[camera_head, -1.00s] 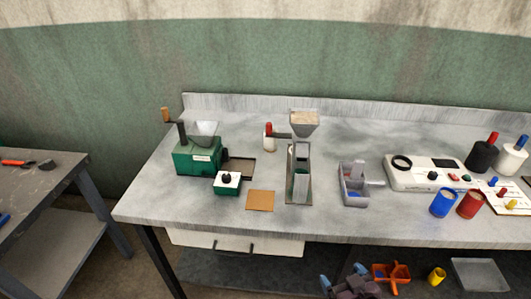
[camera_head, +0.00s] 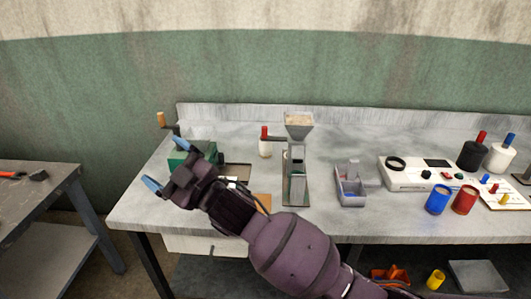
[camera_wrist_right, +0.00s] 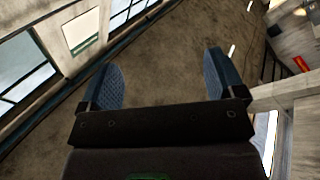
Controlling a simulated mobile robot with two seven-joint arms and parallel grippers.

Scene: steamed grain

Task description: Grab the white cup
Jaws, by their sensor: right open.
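No plain white cup is certain in view. A small white vessel (camera_head: 265,149) with a red handle stands behind the grain mill, and a white cylinder (camera_head: 499,157) with a blue handle stands at the far right. I cannot tell which is the white cup. My right gripper (camera_head: 168,165) is open and empty, over the left end of the bench in front of the green machine, left of both white things. In the right wrist view, its blue-padded fingers (camera_wrist_right: 163,75) are spread wide with only floor behind them. My left gripper is out of view.
The grain mill (camera_head: 296,170) stands mid-bench. To its right are a grey tray (camera_head: 349,188), a white console (camera_head: 410,178), a blue cup (camera_head: 437,200), a red cup (camera_head: 465,201) and a black cylinder (camera_head: 472,155). The green machine (camera_head: 178,157) is partly hidden by my right arm.

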